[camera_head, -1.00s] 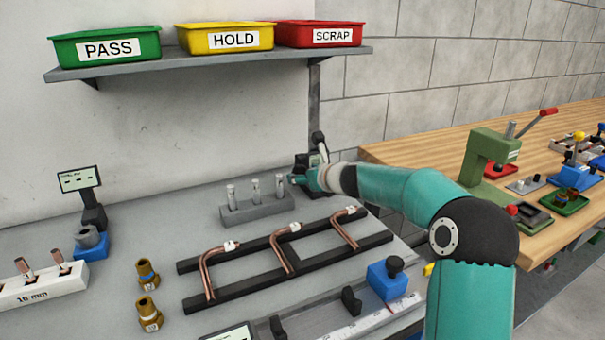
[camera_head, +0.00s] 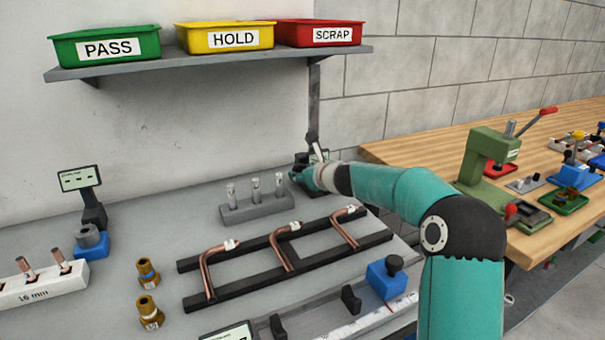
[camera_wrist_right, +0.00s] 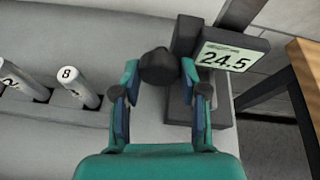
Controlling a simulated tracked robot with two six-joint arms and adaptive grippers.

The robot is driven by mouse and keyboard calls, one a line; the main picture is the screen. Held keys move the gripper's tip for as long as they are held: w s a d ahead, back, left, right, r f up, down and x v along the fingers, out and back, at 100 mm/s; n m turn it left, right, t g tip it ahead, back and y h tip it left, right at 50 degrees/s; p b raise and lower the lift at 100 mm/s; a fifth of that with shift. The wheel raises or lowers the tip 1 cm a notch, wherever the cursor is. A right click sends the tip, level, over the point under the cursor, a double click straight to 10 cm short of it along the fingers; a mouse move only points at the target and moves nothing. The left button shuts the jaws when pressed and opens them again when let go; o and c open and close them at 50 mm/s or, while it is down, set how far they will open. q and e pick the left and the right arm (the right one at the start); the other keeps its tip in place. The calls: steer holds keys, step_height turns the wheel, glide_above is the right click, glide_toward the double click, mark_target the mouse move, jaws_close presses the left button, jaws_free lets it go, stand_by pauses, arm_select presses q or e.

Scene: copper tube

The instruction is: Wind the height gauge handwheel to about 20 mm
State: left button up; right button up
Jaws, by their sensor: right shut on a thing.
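The height gauge is at the back of the grey bench. Its readout (camera_wrist_right: 226,59) shows 24.5 in the right wrist view. Its dark handwheel (camera_wrist_right: 158,66) is a black round part in front of the dark gauge body (camera_wrist_right: 186,98). My right gripper (camera_wrist_right: 160,76) is shut on the handwheel, with one finger at either side of it. In the head view my right gripper (camera_head: 304,178) reaches the gauge from the right, and my wrist hides much of the gauge. My left gripper is not in view.
A grey block with several upright pins (camera_head: 257,206) stands just left of the gauge. A black rack with bent copper tubes (camera_head: 285,257) lies in front. A blue block (camera_head: 386,281) is nearer. The shelf (camera_head: 210,62) with three bins hangs above.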

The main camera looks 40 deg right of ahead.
steer(key=n+h, duration=0.2)
steer(key=shift+a+n, duration=0.15)
steer(key=shift+n, duration=0.15)
steer(key=o, duration=1.1)
steer(key=shift+o, duration=0.2)
steer(key=v, duration=1.2)
steer(key=shift+r, duration=0.2)
steer(key=shift+w, duration=0.1)
